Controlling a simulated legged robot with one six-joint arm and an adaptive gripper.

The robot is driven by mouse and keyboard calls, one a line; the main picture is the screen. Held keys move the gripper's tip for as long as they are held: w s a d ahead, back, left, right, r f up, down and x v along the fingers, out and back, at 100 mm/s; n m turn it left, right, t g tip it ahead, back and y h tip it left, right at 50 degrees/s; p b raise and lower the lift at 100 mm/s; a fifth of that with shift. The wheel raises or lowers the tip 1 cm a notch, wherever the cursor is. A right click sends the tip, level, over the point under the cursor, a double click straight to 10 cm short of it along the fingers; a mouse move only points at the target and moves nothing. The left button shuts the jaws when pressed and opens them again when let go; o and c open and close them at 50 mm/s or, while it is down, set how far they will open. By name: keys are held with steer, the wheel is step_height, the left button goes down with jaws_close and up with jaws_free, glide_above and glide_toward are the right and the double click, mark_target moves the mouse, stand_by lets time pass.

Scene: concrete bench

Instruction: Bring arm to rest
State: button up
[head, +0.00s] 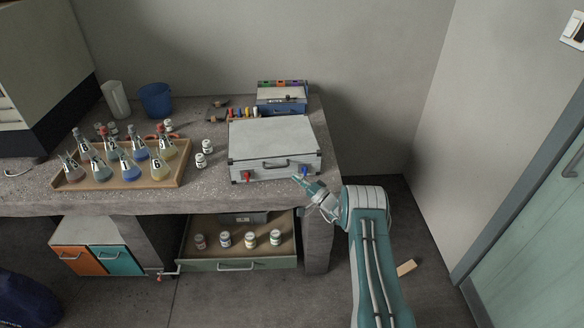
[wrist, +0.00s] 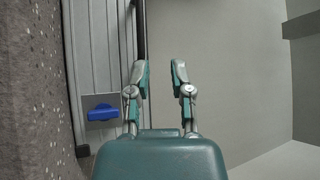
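My gripper (head: 304,183) is in front of the right part of a closed silver case (head: 272,142) on the concrete bench. In the wrist view my gripper (wrist: 160,78) has its two fingers apart, with nothing between them. The case front also shows in the wrist view (wrist: 97,55), with a blue latch (wrist: 102,113) left of the fingers. In the head view the fingertips are close to that latch; I cannot tell whether they touch the case. My teal arm reaches up from the lower right.
A wooden tray (head: 178,180) with several numbered flasks stands left on the bench (head: 205,187). An open drawer (head: 237,264) with several jars sticks out below. A blue bin (head: 156,100) stands at the back. A wall and door (head: 540,225) bound the right; floor there is mostly clear.

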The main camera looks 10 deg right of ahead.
steer(key=s+a+r+n+g+y, duration=0.1)
steer(key=s+a+r+n+g, duration=0.1)
steer(key=a+r+g, duration=0.45)
steer(key=s+a+r+n+g+y, duration=0.2)
steer(key=a+r, duration=0.1)
steer(key=r, duration=0.6)
steer(key=s+a+r+n+g+h, duration=0.3)
steer(key=s+a+r+g, duration=0.2)
steer(key=s+r, duration=0.45)
steer(key=s+r+g+h, duration=0.1)
steer(key=s+r+h, duration=0.2)
steer(key=s, duration=0.6)
steer(key=s+r+h, duration=0.3)
steer(key=s, duration=0.6)
steer(key=s+d+t+h, duration=0.1)
steer(key=s+d+h, duration=0.2)
steer(key=s, duration=0.5)
steer(key=s+d+t+h, duration=0.2)
steer(key=s+d+h, duration=0.2)
steer(key=s, duration=0.4)
steer(key=shift+d, duration=0.5)
